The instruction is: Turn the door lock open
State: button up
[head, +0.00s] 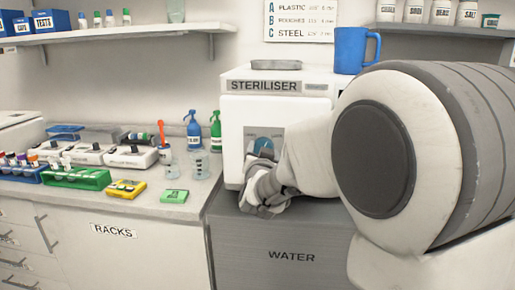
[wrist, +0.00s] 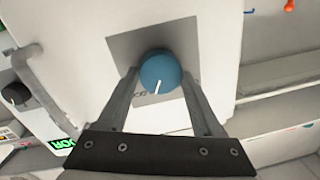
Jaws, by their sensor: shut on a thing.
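The door lock is a round blue knob (wrist: 160,70) with a white pointer line, set on a grey plate (wrist: 120,45) on the steriliser's white front. In the wrist view the pointer runs from the knob's middle towards its lower edge. My gripper (wrist: 158,82) has one finger on each side of the knob and is shut on it. In the head view the steriliser (head: 236,115) stands on a grey cabinet, its door closed. The knob (head: 264,145) shows just above my gripper (head: 260,167), which hides its lower part.
A blue mug (head: 350,50) and a grey tray (head: 276,65) sit on top of the steriliser. Blue (head: 193,132) and green (head: 215,132) spray bottles stand close to its left. The left counter holds racks, beakers and small boxes. My arm hides the right side.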

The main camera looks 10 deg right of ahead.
jog(key=shift+a+n+g+h+p, duration=0.15)
jog(key=shift+n+g+h+p, duration=0.15)
jog(key=shift+n+p, duration=2.8)
jog(key=shift+a+n+g+h+p, duration=0.1)
jog(key=shift+n+g+h+p, duration=0.2)
jog(key=shift+n+p, duration=2.75)
jog(key=shift+n+b, duration=0.7)
jog(key=shift+n, duration=0.15)
jog(key=o, duration=1.4)
jog(key=shift+c, duration=0.2)
